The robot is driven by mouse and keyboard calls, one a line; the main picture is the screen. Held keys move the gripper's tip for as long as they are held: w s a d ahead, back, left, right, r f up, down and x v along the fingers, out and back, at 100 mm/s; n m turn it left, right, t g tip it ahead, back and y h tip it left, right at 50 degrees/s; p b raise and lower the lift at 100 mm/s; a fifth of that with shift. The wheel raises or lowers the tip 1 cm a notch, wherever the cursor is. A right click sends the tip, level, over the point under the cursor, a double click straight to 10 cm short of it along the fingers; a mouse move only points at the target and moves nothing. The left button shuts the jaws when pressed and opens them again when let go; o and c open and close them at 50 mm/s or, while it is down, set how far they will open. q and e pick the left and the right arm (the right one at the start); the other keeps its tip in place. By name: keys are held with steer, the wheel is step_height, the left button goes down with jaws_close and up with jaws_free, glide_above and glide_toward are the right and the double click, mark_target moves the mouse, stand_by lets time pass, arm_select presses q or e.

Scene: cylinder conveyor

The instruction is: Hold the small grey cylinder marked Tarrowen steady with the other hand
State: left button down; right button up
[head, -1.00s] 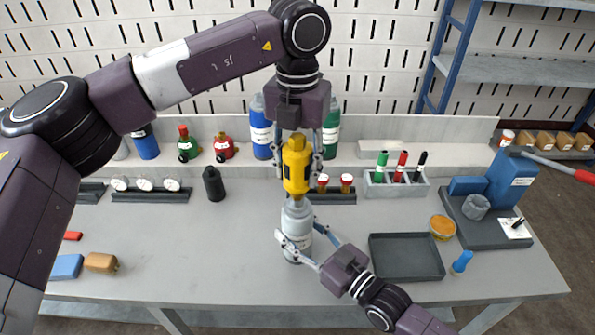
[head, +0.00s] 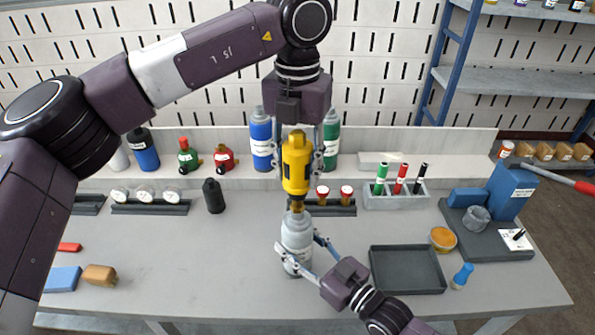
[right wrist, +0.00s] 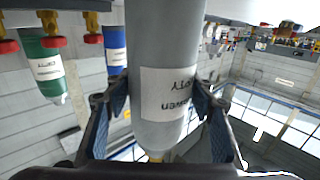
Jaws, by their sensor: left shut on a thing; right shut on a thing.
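The small grey cylinder (head: 297,236) stands upright on the table in the head view. Its white label, partly readable as "...owen" and "...TY" upside down, shows in the right wrist view, where the grey cylinder (right wrist: 165,60) is between the fingers. My right gripper (head: 296,256) is shut on the cylinder's lower body, one finger on each side. My left gripper (head: 297,165) comes down from above and is shut on a yellow tool (head: 296,170). The tool's brassy lower end is at the cylinder's top; whether they are joined is hard to tell.
A black bottle (head: 213,196) stands to the left. A grey marker rack (head: 396,199) is behind. The table's left-middle is clear.

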mark_target(297, 133)
arm_select(q)
steer(key=shift+r, duration=0.55)
steer(key=shift+r, duration=0.1)
steer(key=shift+r, duration=3.6)
arm_select(e)
steer(key=o, duration=1.4)
